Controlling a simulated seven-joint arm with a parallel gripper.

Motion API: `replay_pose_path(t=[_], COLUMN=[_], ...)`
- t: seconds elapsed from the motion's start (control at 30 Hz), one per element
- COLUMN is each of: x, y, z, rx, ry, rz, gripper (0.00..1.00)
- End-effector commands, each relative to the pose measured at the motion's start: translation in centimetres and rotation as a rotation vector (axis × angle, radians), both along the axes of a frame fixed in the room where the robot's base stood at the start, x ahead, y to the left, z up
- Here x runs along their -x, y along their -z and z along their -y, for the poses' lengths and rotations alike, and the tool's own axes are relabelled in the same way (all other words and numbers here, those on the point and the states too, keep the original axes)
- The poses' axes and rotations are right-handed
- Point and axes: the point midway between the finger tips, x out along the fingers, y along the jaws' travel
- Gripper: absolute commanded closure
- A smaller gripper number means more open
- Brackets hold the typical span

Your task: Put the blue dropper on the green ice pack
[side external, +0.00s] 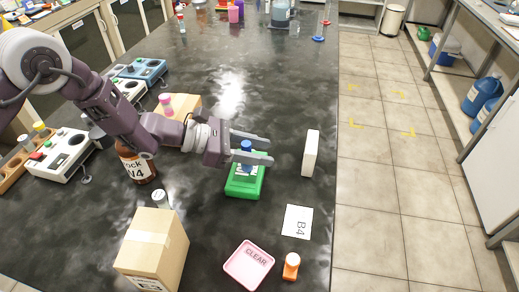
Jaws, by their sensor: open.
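The green ice pack (244,187) lies on the dark bench near its right edge, with a pale label on top. The blue dropper (246,147) stands upright over the ice pack, its blue top showing between the fingers. Its lower end appears to rest on the pack, though the near finger partly hides it. My gripper (268,149) reaches in from the left, fingers apart on either side of the dropper. Whether a finger touches it is not clear.
A white upright block (311,153) stands just right of the fingertips. A B4 card (297,221), a pink CLEAR tray (249,264), an orange-capped item (291,266) and a cardboard box (152,248) lie nearer. A brown bottle (137,165) stands under my arm.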

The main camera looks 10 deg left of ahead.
Motion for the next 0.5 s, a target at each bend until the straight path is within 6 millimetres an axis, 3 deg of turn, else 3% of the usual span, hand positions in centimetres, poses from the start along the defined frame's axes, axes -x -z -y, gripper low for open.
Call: replay_pose_path(t=[0.13,0.5], x=[0.3,3.1], y=[-0.9,-4.4], z=[-1.4,-9.3], rx=[0.000,0.001], ry=[-0.003,-0.003], rz=[0.001,0.001], gripper=[0.59,0.59])
